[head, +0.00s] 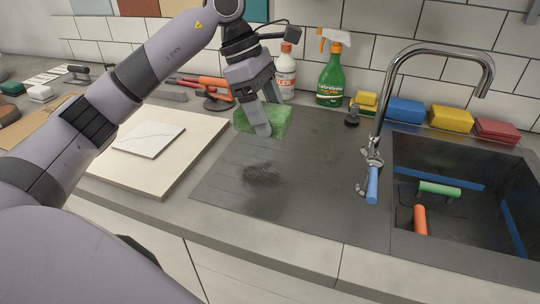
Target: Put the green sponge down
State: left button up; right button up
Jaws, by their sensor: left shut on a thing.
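My left gripper (262,128) is shut on the green sponge (276,118), in the middle of the head view. The sponge is at the back left of the dark drainboard (310,165). I cannot tell whether it touches the surface. Part of the sponge is hidden behind the gripper finger. My right gripper is not in view.
A green spray bottle (331,75) and a white bottle (286,72) stand behind the sponge. A faucet (376,120) and sink (455,160) are at right. Blue (406,110), yellow (451,118) and red sponges (497,130) line the back. The drainboard's front is clear except for a dark smudge.

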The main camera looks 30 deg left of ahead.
aim_at(275, 172)
pick_arm(q)
notch_tip(275, 172, down, 11)
jog(key=shift+r, duration=0.1)
dwell(0.3)
jog(key=shift+f, duration=0.2)
jog(key=o, duration=1)
jog(key=shift+w+a+r, duration=0.1)
jog(key=shift+a+r, duration=0.05)
jog(key=shift+r, duration=0.4)
jog(key=v, duration=1.1)
jog(key=shift+a+r, duration=0.15)
